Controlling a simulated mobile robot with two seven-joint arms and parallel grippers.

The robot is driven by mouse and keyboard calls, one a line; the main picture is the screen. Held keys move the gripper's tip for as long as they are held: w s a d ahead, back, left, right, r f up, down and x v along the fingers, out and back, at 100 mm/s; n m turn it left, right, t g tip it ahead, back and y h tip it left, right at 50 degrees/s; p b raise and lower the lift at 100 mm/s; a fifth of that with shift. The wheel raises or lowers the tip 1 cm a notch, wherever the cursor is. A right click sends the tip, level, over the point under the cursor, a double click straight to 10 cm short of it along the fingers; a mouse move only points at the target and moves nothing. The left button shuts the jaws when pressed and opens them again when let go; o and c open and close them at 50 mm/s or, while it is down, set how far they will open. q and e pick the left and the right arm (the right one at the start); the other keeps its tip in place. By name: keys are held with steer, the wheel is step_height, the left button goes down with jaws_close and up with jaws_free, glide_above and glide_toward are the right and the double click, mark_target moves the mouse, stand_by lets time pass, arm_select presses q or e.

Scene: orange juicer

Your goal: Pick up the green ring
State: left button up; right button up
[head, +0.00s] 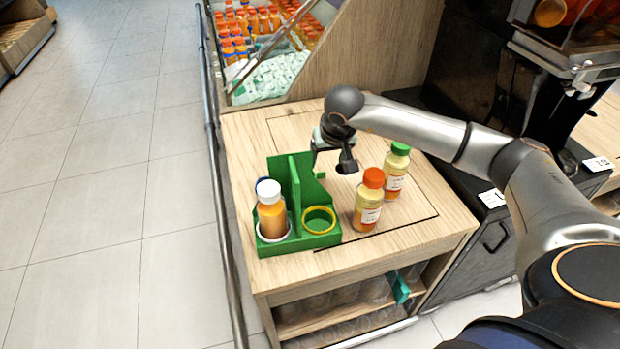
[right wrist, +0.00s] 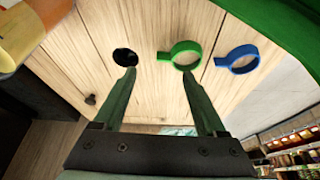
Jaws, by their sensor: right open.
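The green ring (right wrist: 180,50) with a short tab lies on the wooden tabletop in the right wrist view. In the head view a small green piece (head: 320,175), likely its tab, shows beside my right gripper (head: 334,166); the rest is hidden. My right gripper (right wrist: 158,74) is open and empty. In the right wrist view its right fingertip overlaps the near side of the ring, and its left fingertip is left of the ring, by a dark hole. I cannot tell its height above the table. My left gripper is not in view.
A blue ring (right wrist: 237,58) lies right of the green one. A green caddy (head: 292,246) holds a white-capped bottle (head: 271,211) and a yellow ring (head: 319,219). Orange-capped (head: 369,202) and green-capped (head: 396,172) bottles stand right of the gripper. The tabletop's front right is clear.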

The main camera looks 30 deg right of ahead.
mark_target(321, 180)
steer(key=x, duration=0.6)
steer(key=shift+w+a+f+b, duration=0.25)
steer(key=shift+a+b, duration=0.05)
steer(key=shift+b, duration=0.05)
jaws_close()
stand_by(0.3)
